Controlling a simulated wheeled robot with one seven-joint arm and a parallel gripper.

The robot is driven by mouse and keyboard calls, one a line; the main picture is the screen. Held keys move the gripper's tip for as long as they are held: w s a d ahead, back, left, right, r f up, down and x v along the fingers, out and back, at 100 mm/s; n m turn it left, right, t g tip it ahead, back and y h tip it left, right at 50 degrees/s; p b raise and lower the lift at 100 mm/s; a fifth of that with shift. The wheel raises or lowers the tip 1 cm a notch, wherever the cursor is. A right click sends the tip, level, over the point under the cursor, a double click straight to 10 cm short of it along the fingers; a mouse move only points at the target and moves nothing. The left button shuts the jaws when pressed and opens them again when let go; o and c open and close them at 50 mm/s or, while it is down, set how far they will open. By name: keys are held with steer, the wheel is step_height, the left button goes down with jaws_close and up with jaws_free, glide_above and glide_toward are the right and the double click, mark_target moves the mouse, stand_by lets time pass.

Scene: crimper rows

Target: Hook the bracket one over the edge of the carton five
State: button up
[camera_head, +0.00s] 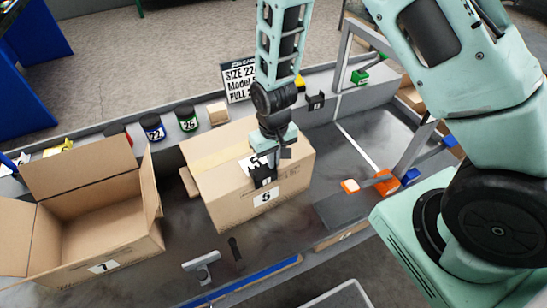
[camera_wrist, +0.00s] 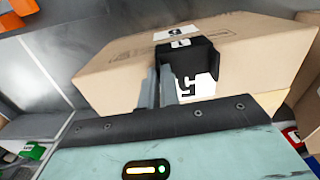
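Carton five (camera_head: 225,190) is a closed brown box with a "5" label on its top and on its front face. It fills much of the wrist view (camera_wrist: 110,72). Bracket one (camera_head: 263,180) is a small black piece at the carton's top front edge. In the wrist view the bracket (camera_wrist: 202,58) shows a white "1" label and lies across that edge; I cannot tell whether it rests on the carton. My gripper (camera_head: 272,161) points down over the carton top. In the wrist view its fingers (camera_wrist: 159,80) are close together on the bracket's near part.
Open carton one (camera_head: 95,225) stands at the left. Cans (camera_head: 187,120), a sign (camera_head: 238,82) and another black bracket (camera_head: 316,101) line the back ledge. Orange blocks (camera_head: 386,183) and a metal post (camera_head: 415,145) are at the right. A grey tool (camera_head: 202,266) lies in front.

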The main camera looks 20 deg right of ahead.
steer(key=o, duration=0.5)
step_height(320, 180, up, 17)
steer(key=shift+r+b, duration=0.2)
steer(key=shift+b, duration=0.25)
